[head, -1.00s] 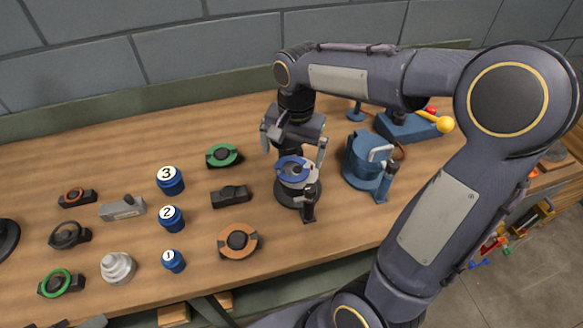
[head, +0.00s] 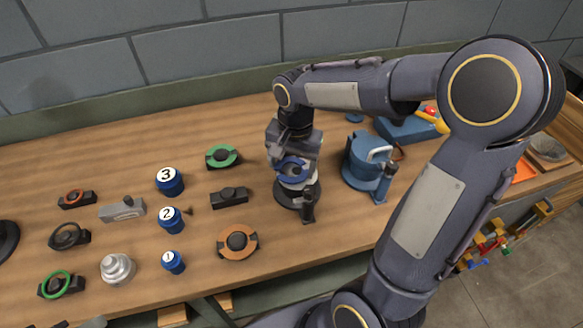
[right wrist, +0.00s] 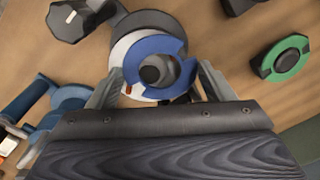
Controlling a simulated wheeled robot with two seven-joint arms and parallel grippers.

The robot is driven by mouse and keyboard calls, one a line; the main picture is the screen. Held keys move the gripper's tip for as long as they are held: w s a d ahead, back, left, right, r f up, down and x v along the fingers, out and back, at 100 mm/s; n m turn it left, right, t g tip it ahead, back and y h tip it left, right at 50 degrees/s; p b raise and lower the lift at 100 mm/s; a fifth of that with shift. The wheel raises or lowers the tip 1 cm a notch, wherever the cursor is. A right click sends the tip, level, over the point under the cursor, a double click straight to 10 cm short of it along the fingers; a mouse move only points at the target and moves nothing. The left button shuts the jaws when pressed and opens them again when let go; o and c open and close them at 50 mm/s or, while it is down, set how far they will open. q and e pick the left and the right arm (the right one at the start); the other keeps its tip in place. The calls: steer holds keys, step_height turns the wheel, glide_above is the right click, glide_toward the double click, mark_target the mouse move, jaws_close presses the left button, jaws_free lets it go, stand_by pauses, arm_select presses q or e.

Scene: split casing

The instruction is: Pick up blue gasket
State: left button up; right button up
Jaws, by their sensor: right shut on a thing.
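The blue gasket (head: 291,174) is a ring with gaps in its rim. It sits at the top of a stand with a pale upper part and a dark round base (head: 287,197). My right gripper (head: 292,164) comes down over it from above and is shut on it. In the right wrist view the gasket (right wrist: 145,47) lies between the two fingers (right wrist: 158,84), one at each side, with a pale ring and a dark centre post under it. Whether the gasket is clear of the pale ring I cannot tell. My left gripper is not in view.
A blue casing with a pale handle (head: 366,168) stands close on the right. A green ring part (head: 222,157), a black part (head: 229,197) and an orange ring part (head: 237,242) lie to the left. Blue numbered cylinders (head: 170,181) stand further left. A grey wall rises behind.

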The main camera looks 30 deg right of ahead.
steer(key=shift+r, duration=0.65)
steer(key=s+a+r+b, duration=0.1)
steer(key=s+a+r, duration=0.5)
steer(key=s+r, duration=0.55)
steer(key=h+p, duration=0.1)
steer(key=p, duration=0.4)
glide_above(297, 172)
step_height(297, 172, down, 9)
steer(key=shift+s+a+f, duration=0.1)
steer(key=shift+a+f, duration=0.05)
steer(key=shift+f, duration=0.3)
